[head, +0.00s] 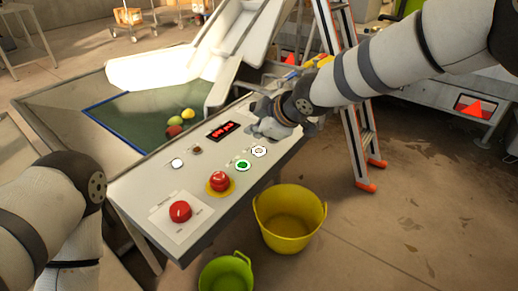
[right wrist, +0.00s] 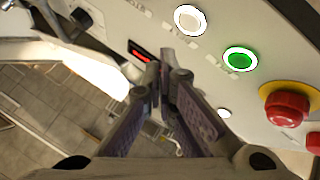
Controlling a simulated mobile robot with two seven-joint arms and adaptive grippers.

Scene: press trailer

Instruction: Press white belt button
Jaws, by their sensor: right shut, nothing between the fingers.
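The grey control panel (head: 147,191) carries a round white button (head: 259,151) beside a green button (head: 243,164). In the right wrist view the white button (right wrist: 190,20) is at the top and the green button (right wrist: 239,59) is right of it. A smaller white button (head: 177,163) sits on the panel's far-left side. My right gripper (head: 268,128) is over the panel's far right end, just beyond the white button. In the right wrist view its fingers (right wrist: 162,70) are together and empty, left of the white button. My left arm shows at the left; its gripper is out of view.
Red mushroom buttons (head: 219,181) (head: 180,211) and a red display (head: 221,131) are also on the panel. Behind it is a green belt (head: 140,113) with fruit. A yellow bucket (head: 289,218), a green bucket (head: 226,274) and a ladder (head: 362,140) stand nearby.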

